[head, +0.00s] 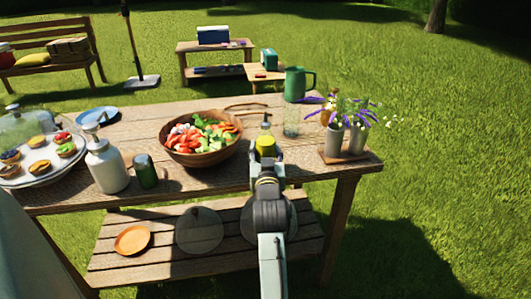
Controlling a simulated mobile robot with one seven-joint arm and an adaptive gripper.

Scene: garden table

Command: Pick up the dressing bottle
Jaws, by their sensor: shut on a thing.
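The dressing bottle (266,143) is a small clear bottle with yellow-green contents and a narrow neck. It is upright at the front edge of the wooden table (220,181), right of the salad bowl. My gripper (266,160) reaches in from the front and is shut on the bottle. The gripper hides the bottle's lower part, so I cannot tell whether its base touches the table.
A salad bowl (202,152) stands just left of the bottle, a clear glass (291,122) and a green pitcher (299,83) behind it. Flower vases (335,139) stand to the right. A white bottle (106,166) and dark green jar (146,171) are left.

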